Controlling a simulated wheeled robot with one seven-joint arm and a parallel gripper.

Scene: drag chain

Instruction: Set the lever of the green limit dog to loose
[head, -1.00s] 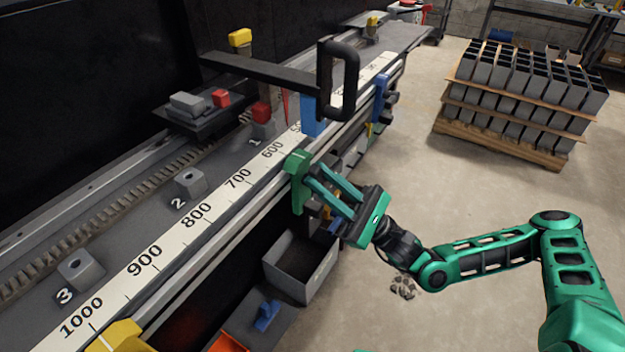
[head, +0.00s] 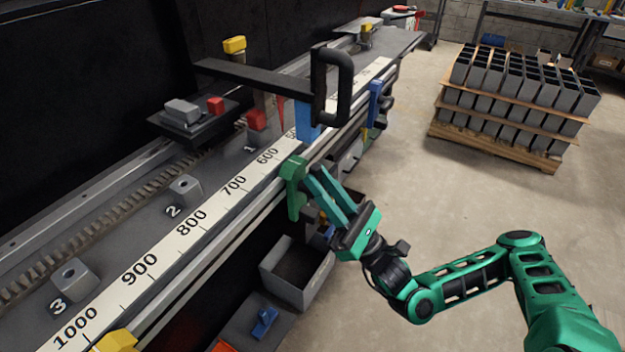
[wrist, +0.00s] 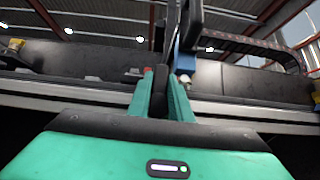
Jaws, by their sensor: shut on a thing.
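The green limit dog (head: 293,186) sits on the front rail of the long machine, beside the white scale (head: 187,222) near the 600 to 700 marks. My gripper (head: 313,178) reaches up to the dog's right side in the head view. In the wrist view its fingers (wrist: 160,98) are shut on a narrow dark piece (wrist: 161,88), which looks like the dog's lever. The dog's body cannot be told from the green fingers there.
A blue block (head: 307,127) under a black handle (head: 331,85) is just beyond the dog. A blue dog (head: 375,101) is farther along the rail. A grey bin (head: 297,272) stands below. The floor to the right is clear up to the pallet (head: 497,149).

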